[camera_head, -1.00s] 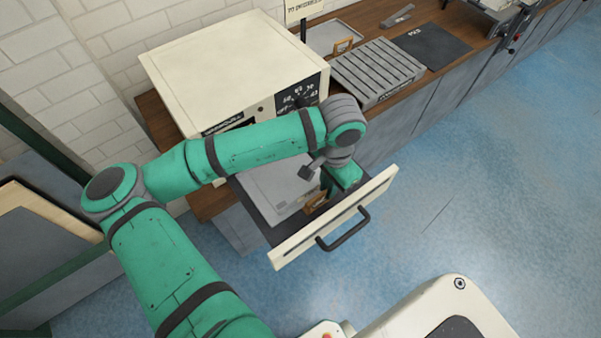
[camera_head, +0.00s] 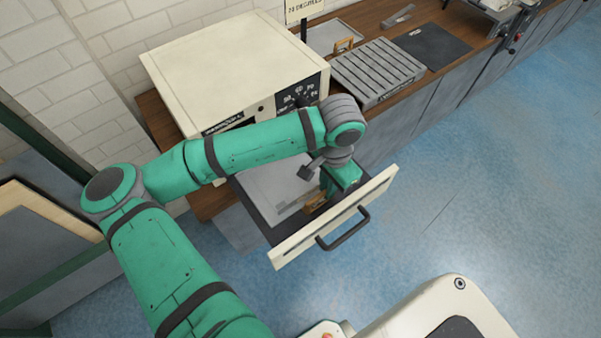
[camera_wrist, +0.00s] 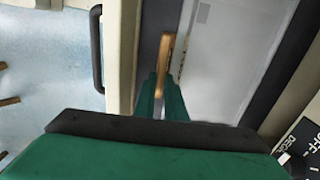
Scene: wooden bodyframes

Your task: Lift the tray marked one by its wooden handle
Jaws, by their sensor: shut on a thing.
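A grey tray (camera_head: 262,184) lies in the pulled-out drawer of the cream oven and also shows in the wrist view (camera_wrist: 222,55). Its wooden handle (camera_head: 316,200) is at the drawer's front end. The handle stands upright between my green fingers in the wrist view (camera_wrist: 164,62). My gripper (camera_wrist: 161,98) is shut on it, just behind the drawer front. A pale label (camera_wrist: 203,13) shows on the tray, but I cannot read a number. My arm hides part of the tray in the head view. I cannot tell whether the tray is clear of the drawer floor.
The cream drawer front (camera_head: 335,220) with its black pull (camera_head: 345,231) stands close to my gripper. The cream oven (camera_head: 235,65) is behind. Another tray (camera_head: 322,38) with a wooden handle (camera_head: 344,45) and a slatted rack (camera_head: 378,72) are on the counter. Blue floor is free at right.

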